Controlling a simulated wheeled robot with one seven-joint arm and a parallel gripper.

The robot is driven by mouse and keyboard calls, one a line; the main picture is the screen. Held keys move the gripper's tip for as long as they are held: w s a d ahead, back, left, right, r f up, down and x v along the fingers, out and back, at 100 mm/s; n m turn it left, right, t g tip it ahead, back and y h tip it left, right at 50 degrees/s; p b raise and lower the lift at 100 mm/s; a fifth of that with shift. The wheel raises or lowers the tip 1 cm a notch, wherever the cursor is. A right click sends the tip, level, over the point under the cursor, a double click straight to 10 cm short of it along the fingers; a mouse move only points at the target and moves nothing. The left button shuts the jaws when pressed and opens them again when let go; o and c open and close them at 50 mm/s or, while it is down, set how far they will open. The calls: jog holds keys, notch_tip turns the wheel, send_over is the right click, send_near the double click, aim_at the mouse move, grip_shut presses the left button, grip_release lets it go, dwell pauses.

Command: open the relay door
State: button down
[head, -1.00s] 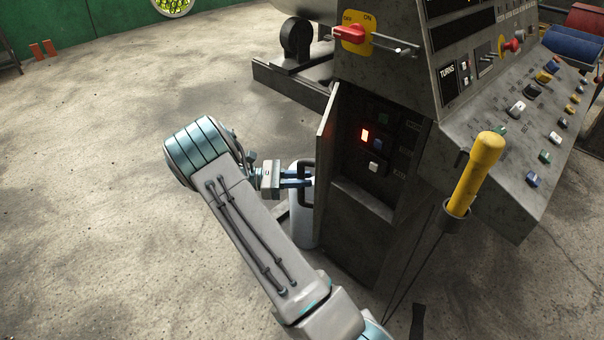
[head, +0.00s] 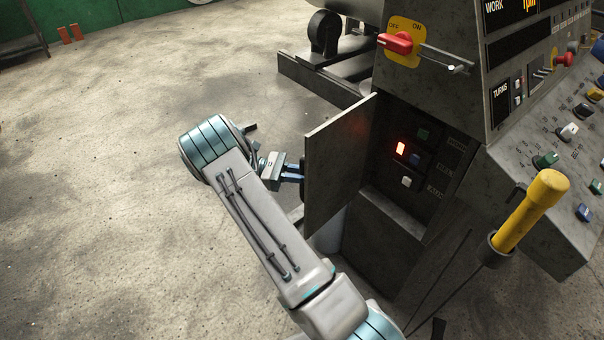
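The relay door (head: 338,165) is a grey metal panel on the front of the machine cabinet. It stands swung well open to the left, with its inner face showing a faint red glow. My gripper (head: 292,173) is at the door's outer side, by its free edge, where part of a dark handle (head: 302,170) shows. The fingertips and most of the handle are hidden behind the door, so their grip is not clear.
A red switch (head: 396,43) on a yellow plate sits above the compartment. A yellow-handled lever (head: 540,200) stands at the right, beside the sloped control panel. A white cylinder (head: 329,236) stands below the door.

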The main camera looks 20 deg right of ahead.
jog(key=shift+d, duration=0.15)
jog(key=c, duration=1.3)
grip_release()
jog(key=shift+c, duration=0.2)
jog(key=v, duration=1.3)
jog(key=shift+w+a, duration=0.3)
